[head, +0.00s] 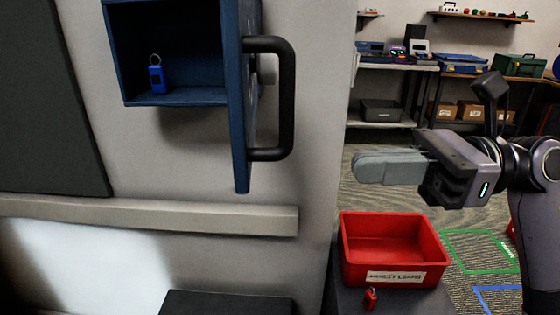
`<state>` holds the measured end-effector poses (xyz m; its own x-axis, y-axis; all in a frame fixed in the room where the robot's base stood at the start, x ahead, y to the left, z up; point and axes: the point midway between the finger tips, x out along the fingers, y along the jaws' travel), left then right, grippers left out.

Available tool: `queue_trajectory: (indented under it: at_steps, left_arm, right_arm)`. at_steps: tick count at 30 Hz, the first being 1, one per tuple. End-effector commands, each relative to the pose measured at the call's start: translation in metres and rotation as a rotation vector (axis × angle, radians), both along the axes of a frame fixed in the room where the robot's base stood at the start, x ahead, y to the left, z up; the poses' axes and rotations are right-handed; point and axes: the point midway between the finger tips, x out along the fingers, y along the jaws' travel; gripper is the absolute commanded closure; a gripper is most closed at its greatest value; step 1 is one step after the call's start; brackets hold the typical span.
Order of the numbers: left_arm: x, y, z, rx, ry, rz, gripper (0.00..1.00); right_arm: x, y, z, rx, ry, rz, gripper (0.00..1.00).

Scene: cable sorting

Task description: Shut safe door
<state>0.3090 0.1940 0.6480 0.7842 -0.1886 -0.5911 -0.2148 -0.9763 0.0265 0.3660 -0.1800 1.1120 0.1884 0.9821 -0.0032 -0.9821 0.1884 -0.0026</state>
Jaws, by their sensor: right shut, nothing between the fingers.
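The blue safe (180,96) is fixed to the wall at the upper left of the head view. Its door (236,120) stands open, swung out from the safe's right side and seen nearly edge-on. A black handle (288,100) sticks out to the right of the door. A blue padlock-like item (157,76) stands inside the safe. My right gripper (358,167) is shut and empty, pointing left, to the right of the handle and lower than its middle, apart from it. My left gripper is not in view.
A red bin (348,250) labelled on its front sits on a dark surface below my right gripper, with a small red padlock (370,298) in front. A beige rail (150,214) runs along the wall below the safe. Shelves with boxes stand at the back right.

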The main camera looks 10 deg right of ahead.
Motion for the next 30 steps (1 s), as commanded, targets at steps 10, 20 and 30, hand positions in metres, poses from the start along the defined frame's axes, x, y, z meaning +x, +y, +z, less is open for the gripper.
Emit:
queue_trajectory:
  at_steps: [10, 20, 30]
  left_arm:
    - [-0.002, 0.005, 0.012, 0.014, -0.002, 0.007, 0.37]
    - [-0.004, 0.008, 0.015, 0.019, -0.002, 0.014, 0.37]
    - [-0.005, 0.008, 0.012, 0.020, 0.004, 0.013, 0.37]
  right_arm:
    - [0.013, 0.073, 0.004, 0.006, 0.002, 0.005, 1.00]
    - [0.019, 0.102, 0.001, 0.004, 0.002, 0.001, 1.00]
    - [0.020, 0.103, 0.000, 0.004, 0.001, 0.001, 1.00]
